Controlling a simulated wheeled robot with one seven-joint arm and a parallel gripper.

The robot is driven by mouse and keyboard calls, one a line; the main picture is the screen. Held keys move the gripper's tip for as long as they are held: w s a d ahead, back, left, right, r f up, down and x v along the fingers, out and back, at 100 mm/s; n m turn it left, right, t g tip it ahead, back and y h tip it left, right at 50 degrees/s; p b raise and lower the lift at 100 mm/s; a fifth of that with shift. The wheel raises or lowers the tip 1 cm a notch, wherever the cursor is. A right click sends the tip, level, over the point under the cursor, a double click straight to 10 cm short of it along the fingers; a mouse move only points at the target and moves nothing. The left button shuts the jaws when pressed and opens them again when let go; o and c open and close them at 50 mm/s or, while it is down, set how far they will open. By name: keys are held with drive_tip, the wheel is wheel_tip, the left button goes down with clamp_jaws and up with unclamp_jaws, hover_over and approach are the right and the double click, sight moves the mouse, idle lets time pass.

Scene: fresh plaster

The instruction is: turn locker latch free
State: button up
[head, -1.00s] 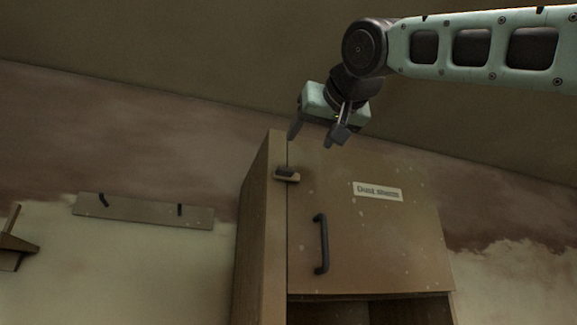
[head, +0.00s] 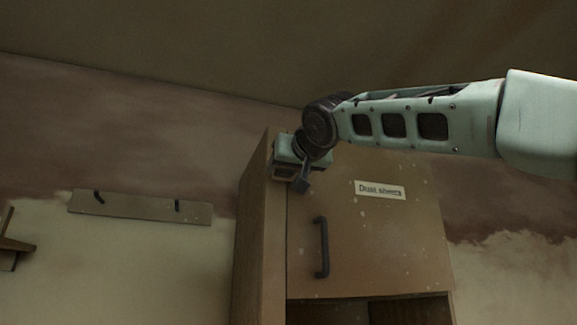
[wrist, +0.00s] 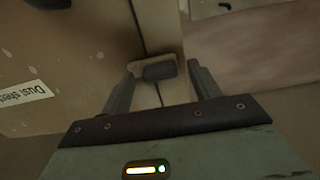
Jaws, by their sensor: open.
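The locker (head: 262,230) is a tall brown cabinet with a closed upper door (head: 385,240). The locker latch (wrist: 160,72) is a small dark block on a pale plate, lying across the seam at the door's edge in the wrist view. In the head view my gripper hides it. My gripper (head: 290,182) is at the door's upper left corner. In the wrist view its two fingers (wrist: 162,80) are open, one on each side of the latch. I cannot tell whether either finger touches it.
A dark bar handle (head: 321,247) and a label (head: 380,190) are on the door. An open compartment (head: 400,309) lies below it. A board with two hooks (head: 140,207) hangs on the wall at left, with a small shelf (head: 12,243) beyond.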

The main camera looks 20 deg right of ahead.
drive_tip(key=c, duration=1)
drive_tip(key=shift+n, duration=0.3)
drive_tip(key=shift+a+r+n+p, duration=0.2)
drive_tip(key=shift+n+p, duration=0.45)
drive_tip(key=shift+n, duration=2.2)
drive_tip(key=shift+a+r+n+p, duration=0.2)
drive_tip(key=shift+n+p, duration=0.45)
drive_tip(key=shift+n, duration=2.25)
drive_tip(key=shift+a+r+n+p, duration=0.2)
drive_tip(key=shift+n+p, duration=0.45)
drive_tip(key=shift+n, duration=2.2)
drive_tip(key=o, duration=1)
